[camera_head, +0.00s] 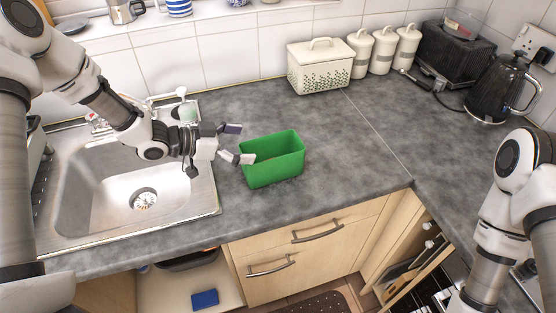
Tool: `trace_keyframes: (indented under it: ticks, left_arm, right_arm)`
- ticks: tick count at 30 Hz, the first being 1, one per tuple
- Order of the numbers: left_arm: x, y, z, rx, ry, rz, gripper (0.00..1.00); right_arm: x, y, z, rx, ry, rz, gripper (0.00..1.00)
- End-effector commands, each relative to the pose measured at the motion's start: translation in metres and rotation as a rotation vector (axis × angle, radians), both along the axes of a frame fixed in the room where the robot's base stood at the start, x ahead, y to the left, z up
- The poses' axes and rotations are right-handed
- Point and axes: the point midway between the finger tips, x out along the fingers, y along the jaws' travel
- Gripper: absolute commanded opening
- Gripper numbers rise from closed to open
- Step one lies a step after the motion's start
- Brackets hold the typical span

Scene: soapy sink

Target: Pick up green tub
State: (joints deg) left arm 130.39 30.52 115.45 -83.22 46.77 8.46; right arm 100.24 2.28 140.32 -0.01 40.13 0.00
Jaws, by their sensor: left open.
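The green tub (275,166) is an open-topped rectangular box standing upright on the grey worktop, just right of the sink. My left gripper (240,144) is open at the tub's left end. One finger is above and behind the tub's left corner, and the other overlaps the left rim in the picture. I cannot tell whether it touches the tub. My right arm comes in at the right edge, and its gripper is not in view.
The metal sink (75,222) lies left of the tub. A cream bread bin (320,74), several canisters (382,50), a black toaster (455,53) and a black kettle (497,88) stand along the back. The worktop (345,140) right of the tub is clear.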

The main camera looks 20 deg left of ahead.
Motion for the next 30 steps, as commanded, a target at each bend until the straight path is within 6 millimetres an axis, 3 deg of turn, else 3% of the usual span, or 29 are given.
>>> trace_keyframes:
  ticks: [1, 4, 19, 26, 27, 30]
  left_arm:
    - [0.000, 0.000, -0.014, -0.001, -0.001, 0.000, 1.00]
    - [0.001, -0.001, -0.021, 0.001, 0.000, -0.001, 1.00]
    - [0.042, -0.054, -0.044, 0.003, 0.003, -0.003, 1.00]
    - [0.045, -0.057, -0.047, -0.001, 0.001, 0.000, 1.00]
    - [0.045, -0.057, -0.047, -0.001, 0.001, 0.000, 0.93]
    - [0.045, -0.057, -0.047, -0.001, 0.001, 0.000, 0.57]
  right_arm:
    - [-0.001, 0.000, -0.014, 0.000, 0.002, 0.000, 0.41]
    - [-0.001, 0.000, -0.020, 0.000, 0.002, 0.000, 0.41]
    - [0.000, 0.000, 0.005, 0.000, 0.001, 0.000, 0.41]
    - [0.000, 0.000, 0.004, 0.000, 0.001, 0.000, 0.41]
    - [0.000, 0.000, 0.004, 0.000, 0.001, 0.000, 0.41]
    - [0.000, 0.000, 0.004, 0.000, 0.001, 0.000, 0.41]
